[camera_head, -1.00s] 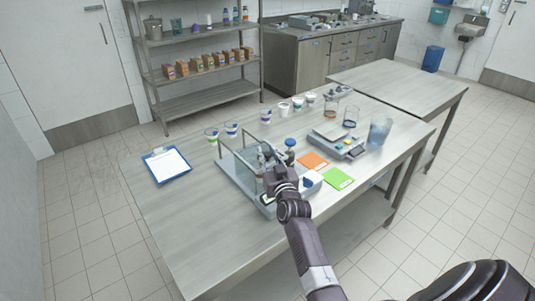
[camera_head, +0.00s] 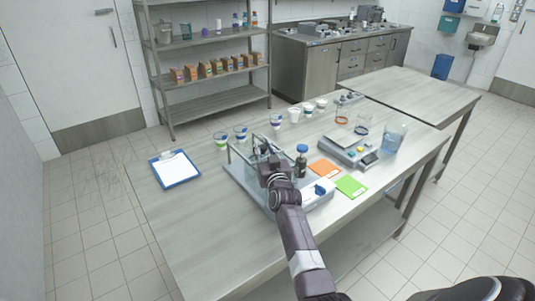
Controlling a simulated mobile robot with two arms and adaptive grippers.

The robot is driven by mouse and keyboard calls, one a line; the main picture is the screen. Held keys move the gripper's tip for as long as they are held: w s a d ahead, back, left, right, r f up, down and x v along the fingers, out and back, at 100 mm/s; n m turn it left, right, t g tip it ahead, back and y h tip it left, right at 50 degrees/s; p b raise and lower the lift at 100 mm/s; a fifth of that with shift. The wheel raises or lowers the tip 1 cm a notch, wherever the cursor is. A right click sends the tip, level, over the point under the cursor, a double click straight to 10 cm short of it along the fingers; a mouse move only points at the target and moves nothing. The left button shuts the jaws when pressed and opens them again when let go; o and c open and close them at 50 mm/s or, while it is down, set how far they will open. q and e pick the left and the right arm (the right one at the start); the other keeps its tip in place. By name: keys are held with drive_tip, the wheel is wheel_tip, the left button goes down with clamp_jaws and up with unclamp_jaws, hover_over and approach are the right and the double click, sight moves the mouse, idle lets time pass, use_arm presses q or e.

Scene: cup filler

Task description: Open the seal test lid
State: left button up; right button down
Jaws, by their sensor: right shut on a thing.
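The seal tester (camera_head: 243,182) is a grey base with a clear box-like chamber on the table, partly hidden by my right arm. A blue-capped post (camera_head: 301,149) stands at its right side. My right gripper (camera_head: 268,158) is at the top of the chamber, shut on the seal test lid. The fingers and the lid are small and largely covered by my own wrist, so the lid's exact angle cannot be told. My left gripper is not in view.
A clipboard (camera_head: 175,169) lies to the left. Several small cups (camera_head: 240,133) stand behind the tester. An orange card (camera_head: 324,169), a green card (camera_head: 351,186), a scale (camera_head: 346,151) and a clear jug (camera_head: 394,138) are to the right. The table's front left is bare.

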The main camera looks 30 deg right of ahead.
drive_tip(key=shift+f, duration=0.2)
drive_tip(key=shift+s+r, duration=0.1)
drive_tip(key=shift+s, duration=0.15)
drive_tip(key=c, duration=2.1)
unclamp_jaws()
drive_tip(key=shift+s+r, duration=0.15)
drive_tip(key=shift+s, duration=0.05)
drive_tip(key=shift+o, duration=1.9)
drive_tip(key=shift+w, duration=0.1)
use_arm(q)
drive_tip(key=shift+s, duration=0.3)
use_arm(e)
drive_tip(key=v, duration=1.2)
